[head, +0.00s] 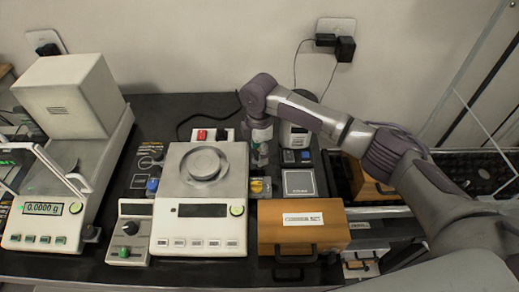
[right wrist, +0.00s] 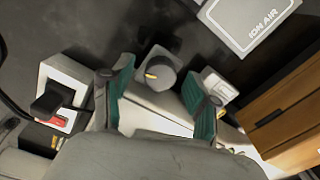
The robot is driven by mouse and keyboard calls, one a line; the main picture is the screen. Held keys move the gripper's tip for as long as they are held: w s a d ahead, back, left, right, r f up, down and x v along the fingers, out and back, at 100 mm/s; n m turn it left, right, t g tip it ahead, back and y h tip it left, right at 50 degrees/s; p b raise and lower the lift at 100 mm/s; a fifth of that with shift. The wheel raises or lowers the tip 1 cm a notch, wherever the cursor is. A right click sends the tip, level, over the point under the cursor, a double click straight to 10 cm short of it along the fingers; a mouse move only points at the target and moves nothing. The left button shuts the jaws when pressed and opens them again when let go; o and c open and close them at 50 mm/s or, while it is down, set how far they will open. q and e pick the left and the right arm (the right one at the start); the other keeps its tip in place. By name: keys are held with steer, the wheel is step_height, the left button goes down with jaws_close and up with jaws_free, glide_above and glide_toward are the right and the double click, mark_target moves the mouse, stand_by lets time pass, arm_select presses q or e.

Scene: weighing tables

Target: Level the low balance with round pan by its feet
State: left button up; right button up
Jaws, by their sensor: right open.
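The low balance (head: 168,226) with a round pan (head: 204,164) stands in the middle of the table. Its display is dark, and a round green vial (head: 237,210) sits at its front right. A blue knob (head: 152,186) shows at its left side. My right gripper (head: 260,158) is low beside the balance's right edge, towards the back. In the right wrist view its green-padded fingers are open, on either side of a grey round knob (right wrist: 160,73) with a yellow mark. Contact with the knob cannot be told. My left gripper is out of view.
A tall balance (head: 75,95) reading 0.0000 g stands left, and a small box with a green knob (head: 130,228) front left. A red switch (head: 202,134) is behind the pan. A grey ION AIR plate (head: 299,182) and a wooden box (head: 330,225) stand close on the right.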

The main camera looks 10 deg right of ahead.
steer(key=shift+r, duration=0.1)
step_height(320, 180, up, 12)
stand_by(0.4)
stand_by(0.3)
